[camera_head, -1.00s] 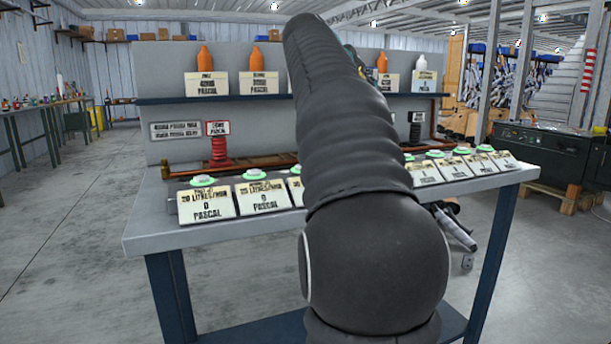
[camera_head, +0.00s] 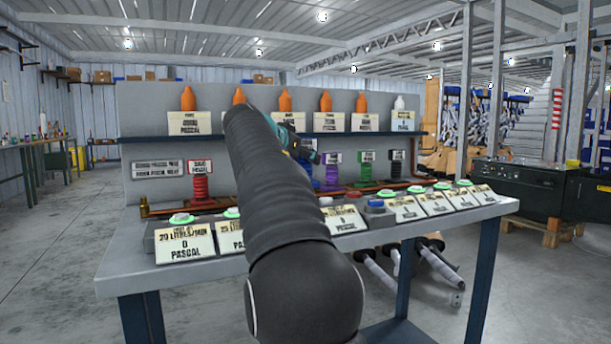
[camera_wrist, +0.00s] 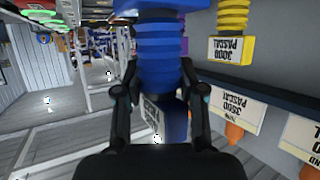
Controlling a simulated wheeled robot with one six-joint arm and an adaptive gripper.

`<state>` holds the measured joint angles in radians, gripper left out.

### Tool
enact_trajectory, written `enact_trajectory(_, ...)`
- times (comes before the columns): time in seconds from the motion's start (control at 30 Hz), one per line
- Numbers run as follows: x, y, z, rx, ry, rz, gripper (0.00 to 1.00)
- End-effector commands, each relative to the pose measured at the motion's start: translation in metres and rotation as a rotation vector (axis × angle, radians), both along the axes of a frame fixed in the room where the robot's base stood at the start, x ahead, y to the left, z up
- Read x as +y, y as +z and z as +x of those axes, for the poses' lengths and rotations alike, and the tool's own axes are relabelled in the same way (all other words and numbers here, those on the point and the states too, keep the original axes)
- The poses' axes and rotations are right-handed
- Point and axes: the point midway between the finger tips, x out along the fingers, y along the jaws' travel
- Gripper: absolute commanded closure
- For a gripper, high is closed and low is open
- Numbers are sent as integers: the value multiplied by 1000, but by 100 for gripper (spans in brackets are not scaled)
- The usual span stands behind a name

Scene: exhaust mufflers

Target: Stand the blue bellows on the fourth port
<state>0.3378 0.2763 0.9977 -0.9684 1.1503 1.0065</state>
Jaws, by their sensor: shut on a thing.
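The blue bellows (camera_wrist: 158,45) is between the two fingers of my gripper (camera_wrist: 160,92) in the wrist view, with a white tag (camera_wrist: 152,115) hanging by it. The fingers are shut on it. In the head view my gripper (camera_head: 298,147) is in front of the back panel, above the bench, largely hidden behind my arm. The bench has a row of ports with green rings, such as the leftmost port (camera_head: 182,219), each with a sign. My arm covers part of the row. I cannot tell for sure which port is the fourth.
Red (camera_head: 200,187), purple (camera_head: 333,176), green (camera_head: 367,169) and black bellows (camera_head: 397,168) stand along the back of the bench. A yellow bellows (camera_wrist: 232,17) shows in the wrist view. Orange bottles (camera_head: 326,103) line the shelf (camera_head: 420,133) above. A blue button (camera_head: 376,204) is near the front.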

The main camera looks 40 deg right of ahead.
Motion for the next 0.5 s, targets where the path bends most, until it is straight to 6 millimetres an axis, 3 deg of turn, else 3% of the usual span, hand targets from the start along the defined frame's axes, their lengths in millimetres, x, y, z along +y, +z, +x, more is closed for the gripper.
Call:
enact_trajectory(0.27, 0, -35, 0, 1, 0, 0, 100)
enact_trajectory(0.5, 0, -38, 0, 0, 0, -1, 100)
